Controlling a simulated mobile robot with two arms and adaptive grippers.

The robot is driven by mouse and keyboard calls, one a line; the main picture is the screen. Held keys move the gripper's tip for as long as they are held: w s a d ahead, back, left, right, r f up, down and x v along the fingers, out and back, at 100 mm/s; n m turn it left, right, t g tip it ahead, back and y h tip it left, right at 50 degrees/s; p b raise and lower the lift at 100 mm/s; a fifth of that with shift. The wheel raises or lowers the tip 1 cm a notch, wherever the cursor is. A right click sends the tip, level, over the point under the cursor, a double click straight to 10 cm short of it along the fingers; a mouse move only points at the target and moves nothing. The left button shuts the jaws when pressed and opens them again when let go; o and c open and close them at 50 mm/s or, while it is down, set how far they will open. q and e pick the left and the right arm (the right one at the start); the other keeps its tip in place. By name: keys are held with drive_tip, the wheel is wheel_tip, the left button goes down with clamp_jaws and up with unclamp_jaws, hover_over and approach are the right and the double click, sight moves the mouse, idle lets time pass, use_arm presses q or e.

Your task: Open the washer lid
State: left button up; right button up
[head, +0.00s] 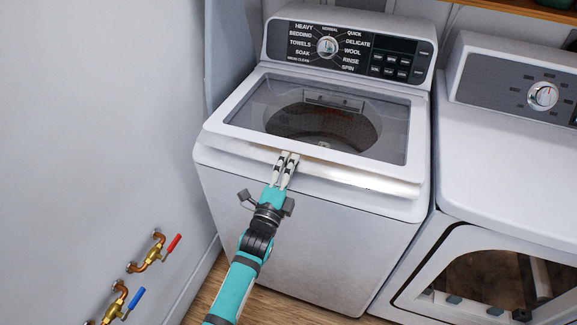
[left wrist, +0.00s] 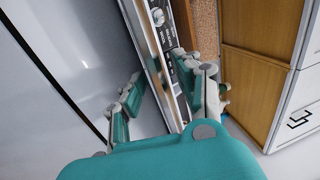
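The washer (head: 300,225) is white, with a lid (head: 390,167) that has a large clear window showing the drum. The lid lies down or nearly so; I cannot tell whether its front edge is slightly raised. My left gripper (head: 289,157) is at the lid's front edge, left of its middle. In the left wrist view, the fingers of this gripper (left wrist: 160,70) are apart, with a pale edge strip of the washer running between them. I cannot tell whether they touch it. My right gripper is not in view.
The washer's control panel (head: 348,48) stands behind the lid. A white dryer (head: 515,175) is close on the right. A wall with two taps, red-handled (head: 158,252) and blue-handled (head: 122,303), is on the left. Wooden floor shows in front.

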use_arm(q)
clamp_jaws()
